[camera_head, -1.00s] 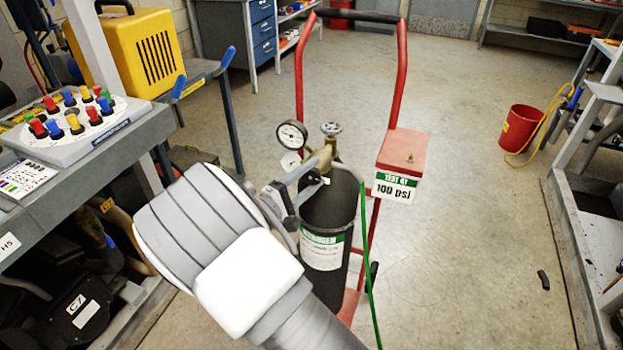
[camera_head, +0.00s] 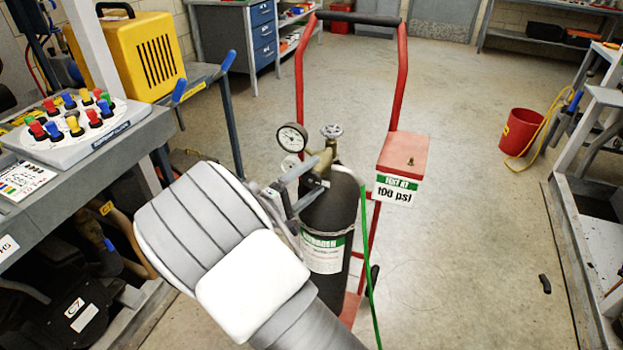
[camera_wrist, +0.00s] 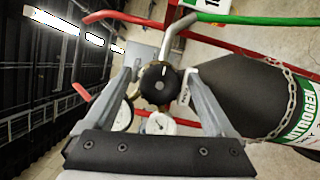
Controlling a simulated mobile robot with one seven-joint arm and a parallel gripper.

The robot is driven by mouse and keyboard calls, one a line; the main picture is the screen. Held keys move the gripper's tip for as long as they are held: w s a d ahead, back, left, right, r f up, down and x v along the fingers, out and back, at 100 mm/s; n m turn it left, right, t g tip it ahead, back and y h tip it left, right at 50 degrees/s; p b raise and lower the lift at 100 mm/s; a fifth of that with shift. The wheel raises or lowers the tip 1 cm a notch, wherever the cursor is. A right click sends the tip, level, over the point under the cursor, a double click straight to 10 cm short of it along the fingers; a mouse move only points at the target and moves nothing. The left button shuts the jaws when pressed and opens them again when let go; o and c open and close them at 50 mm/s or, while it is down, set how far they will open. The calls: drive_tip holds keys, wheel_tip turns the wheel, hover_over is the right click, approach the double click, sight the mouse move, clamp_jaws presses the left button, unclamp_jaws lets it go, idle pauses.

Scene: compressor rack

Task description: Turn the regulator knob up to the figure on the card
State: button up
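The regulator knob (camera_wrist: 157,83) is black and round with a white mark on its face, pointing up in the wrist view. My gripper (camera_wrist: 161,75) has its two fingers on either side of it, apart, with a narrow gap seeming to show. In the head view my gripper (camera_head: 298,188) is at the brass regulator (camera_head: 323,162), and the knob is hidden. A white dial gauge (camera_head: 291,138) stands left of the regulator; its reading is too small to tell. A second gauge (camera_head: 290,162) is partly hidden below.
The black nitrogen cylinder (camera_head: 335,212) stands on a red hand truck (camera_head: 399,85), held by a chain. A green hose (camera_head: 366,245) hangs at its right. A workbench (camera_head: 100,145) is close on the left.

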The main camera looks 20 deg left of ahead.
drive_tip(key=p+v, duration=0.2)
drive_tip(key=v, duration=1.5)
drive_tip(key=shift+s, duration=0.2)
